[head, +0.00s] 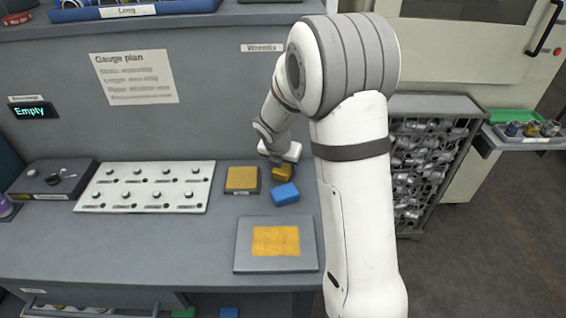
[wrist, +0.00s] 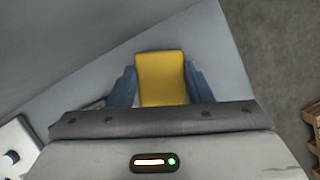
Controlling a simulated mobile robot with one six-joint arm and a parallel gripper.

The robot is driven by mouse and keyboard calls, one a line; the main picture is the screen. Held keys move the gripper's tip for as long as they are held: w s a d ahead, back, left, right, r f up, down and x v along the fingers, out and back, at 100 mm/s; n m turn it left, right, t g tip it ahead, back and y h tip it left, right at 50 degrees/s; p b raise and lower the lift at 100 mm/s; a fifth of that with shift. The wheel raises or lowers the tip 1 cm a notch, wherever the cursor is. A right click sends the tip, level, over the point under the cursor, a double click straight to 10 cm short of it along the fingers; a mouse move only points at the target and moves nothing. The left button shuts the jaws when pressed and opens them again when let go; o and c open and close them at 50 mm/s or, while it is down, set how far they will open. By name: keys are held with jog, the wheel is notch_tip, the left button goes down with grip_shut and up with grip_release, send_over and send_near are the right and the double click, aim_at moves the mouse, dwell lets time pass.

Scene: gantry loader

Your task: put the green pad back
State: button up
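A small green piece (head: 183,312) shows at the bottom edge of the head view, below the bench's front edge. It is mostly cut off, so I cannot tell if it is the green pad. My gripper (wrist: 161,82) reaches down at the back right of the bench. Its two blue-grey fingers are against both sides of a yellow pad (wrist: 161,75). This yellow pad (head: 283,172) also shows under my gripper in the head view; I cannot tell whether it is lifted. A blue pad (head: 285,193) lies just in front of it.
A dark holder with a yellow top (head: 242,179) stands left of the pads. A grey plate (head: 245,262) with a yellow patch lies in front. A white panel with several knobs (head: 148,187) is further left. A metal rack (head: 435,106) stands right of the bench.

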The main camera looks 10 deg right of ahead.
jog(key=o, duration=0.4)
jog(key=shift+r, duration=0.1)
jog(key=p+v, duration=0.1)
jog(key=v, duration=1)
jog(key=shift+s+d+r+m+g+y, duration=0.3)
jog(key=shift+s+r+m, duration=0.5)
jog(key=shift+s+m, duration=3.75)
jog(key=shift+s+d+r+m+g+y, duration=0.1)
jog(key=shift+s+d+r+m+y, duration=0.6)
jog(key=shift+s+m, duration=3.85)
jog(key=shift+s+d+r+m+g+y, duration=0.2)
jog(key=shift+s+r+m, duration=0.75)
jog(key=shift+s+m, duration=3.6)
jog(key=shift+w+a+m, duration=0.15)
jog(key=shift+w+m, duration=0.8)
jog(key=shift+w, duration=0.05)
